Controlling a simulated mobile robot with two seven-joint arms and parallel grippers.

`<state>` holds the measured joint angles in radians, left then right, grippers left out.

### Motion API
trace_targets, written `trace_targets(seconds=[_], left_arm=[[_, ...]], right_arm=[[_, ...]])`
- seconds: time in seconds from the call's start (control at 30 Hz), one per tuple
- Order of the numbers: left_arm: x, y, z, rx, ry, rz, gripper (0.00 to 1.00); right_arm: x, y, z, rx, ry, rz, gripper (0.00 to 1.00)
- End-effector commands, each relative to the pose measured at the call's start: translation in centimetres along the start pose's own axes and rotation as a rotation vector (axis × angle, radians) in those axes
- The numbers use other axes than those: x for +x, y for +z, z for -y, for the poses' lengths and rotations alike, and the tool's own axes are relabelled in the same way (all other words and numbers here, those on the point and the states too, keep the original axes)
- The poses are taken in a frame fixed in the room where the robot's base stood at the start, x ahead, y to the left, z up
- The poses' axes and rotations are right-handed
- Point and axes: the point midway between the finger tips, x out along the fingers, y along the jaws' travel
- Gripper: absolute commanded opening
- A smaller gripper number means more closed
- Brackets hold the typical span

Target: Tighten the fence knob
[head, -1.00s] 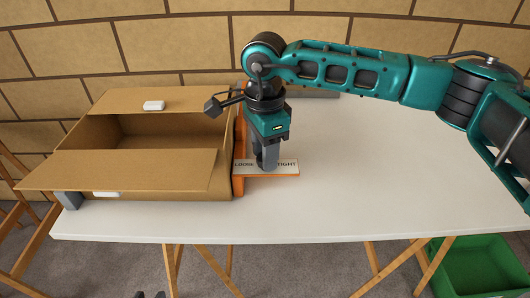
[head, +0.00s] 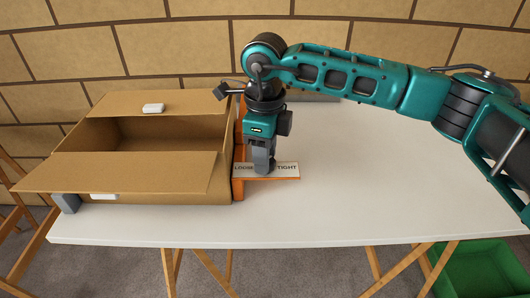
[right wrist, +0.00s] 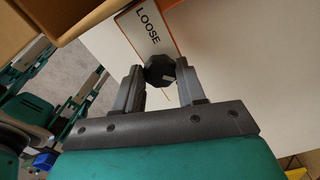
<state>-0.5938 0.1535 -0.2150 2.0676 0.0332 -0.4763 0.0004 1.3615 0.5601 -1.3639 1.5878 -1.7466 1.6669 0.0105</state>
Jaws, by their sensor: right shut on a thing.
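The fence knob (right wrist: 160,70) is dark and faceted, and shows between the fingers in the right wrist view. My right gripper (head: 263,170) points down and is shut on it; in the head view the fingers mostly hide the knob. The knob sits at a white label plate (head: 292,168) with an orange edge, marked LOOSE at the left and TIGHT at the right. The plate adjoins an upright orange fence (head: 239,185) beside the cardboard box. A pale line on the knob's top shows in the right wrist view. My left gripper is not in view.
An open cardboard box (head: 120,172) with spread flaps stands left of the fence. The white table (head: 380,190) is clear at the right. A green crate (head: 480,270) stands on the floor at the lower right.

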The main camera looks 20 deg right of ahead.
Motion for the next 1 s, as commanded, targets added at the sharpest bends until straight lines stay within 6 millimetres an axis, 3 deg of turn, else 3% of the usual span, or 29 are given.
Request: trace_targets(seconds=[0.57, 0.6, 0.83, 1.0], left_arm=[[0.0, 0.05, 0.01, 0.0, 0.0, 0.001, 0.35], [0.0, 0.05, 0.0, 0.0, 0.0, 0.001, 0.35], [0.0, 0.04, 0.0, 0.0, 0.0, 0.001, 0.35], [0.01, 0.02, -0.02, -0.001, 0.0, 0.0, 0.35]], right_arm=[[-0.07, 0.02, 0.04, 0.032, -0.001, 0.001, 0.09], [-0.07, 0.02, 0.04, 0.032, -0.001, 0.001, 0.43], [-0.04, 0.01, 0.03, 0.03, -0.001, 0.001, 0.65], [-0.02, 0.0, 0.03, 0.03, 0.0, 0.0, 0.66]])
